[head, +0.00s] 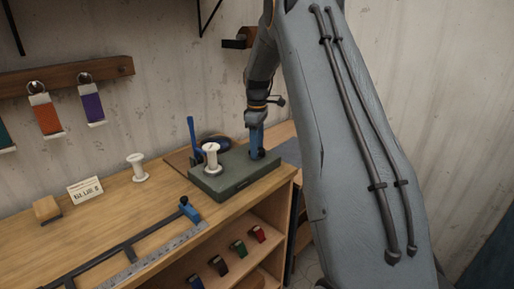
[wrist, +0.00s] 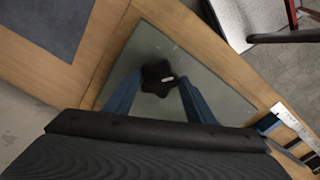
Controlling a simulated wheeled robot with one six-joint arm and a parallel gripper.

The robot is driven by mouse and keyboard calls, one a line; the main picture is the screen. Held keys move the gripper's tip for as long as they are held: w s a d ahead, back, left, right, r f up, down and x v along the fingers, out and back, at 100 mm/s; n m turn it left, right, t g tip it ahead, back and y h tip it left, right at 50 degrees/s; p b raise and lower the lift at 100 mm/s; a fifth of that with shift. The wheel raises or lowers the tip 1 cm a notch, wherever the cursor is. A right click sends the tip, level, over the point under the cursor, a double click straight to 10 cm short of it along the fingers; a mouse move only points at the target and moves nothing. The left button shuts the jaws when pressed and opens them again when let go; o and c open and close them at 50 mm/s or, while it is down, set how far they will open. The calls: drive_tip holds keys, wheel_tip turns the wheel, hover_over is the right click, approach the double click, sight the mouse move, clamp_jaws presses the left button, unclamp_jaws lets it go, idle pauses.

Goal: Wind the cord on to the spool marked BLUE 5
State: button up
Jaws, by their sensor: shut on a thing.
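My gripper (head: 257,149) is low over the right end of a grey-green winder box (head: 238,185) on the bench. In the wrist view, its blue fingers (wrist: 160,84) are shut on a black star-shaped knob (wrist: 152,72) on the box top. A white spool (head: 211,158) stands upright on the box, left of my gripper. I cannot make out the cord or any spool marking.
A blue lever (head: 192,136) rises at the box's back left, beside a dark round thing (head: 214,139). A metal ruler (head: 166,252) and rail with a blue slider (head: 189,209) lie in front. A wooden block (head: 46,209) sits left. Coloured tags (head: 46,117) hang on the wall.

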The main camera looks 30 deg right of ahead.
drive_tip(key=m, duration=0.7)
drive_tip(key=shift+w+b, duration=0.1)
drive_tip(key=shift+b, duration=0.25)
drive_tip(key=m, duration=0.6)
drive_tip(key=shift+w+r+m+b, duration=0.1)
drive_tip(key=shift+m+b, duration=0.2)
drive_tip(key=shift+m, duration=0.1)
drive_tip(key=m, duration=0.7)
drive_tip(key=shift+d+b, duration=0.1)
drive_tip(key=shift+b, duration=0.2)
drive_tip(key=m, duration=0.6)
drive_tip(key=shift+m, duration=0.3)
drive_tip(key=m+b, duration=0.1)
drive_tip(key=m, duration=0.9)
drive_tip(key=shift+d, duration=0.1)
drive_tip(key=m, duration=0.4)
drive_tip(key=shift+m+b, duration=0.3)
drive_tip(key=m, duration=0.4)
drive_tip(key=shift+m, duration=0.4)
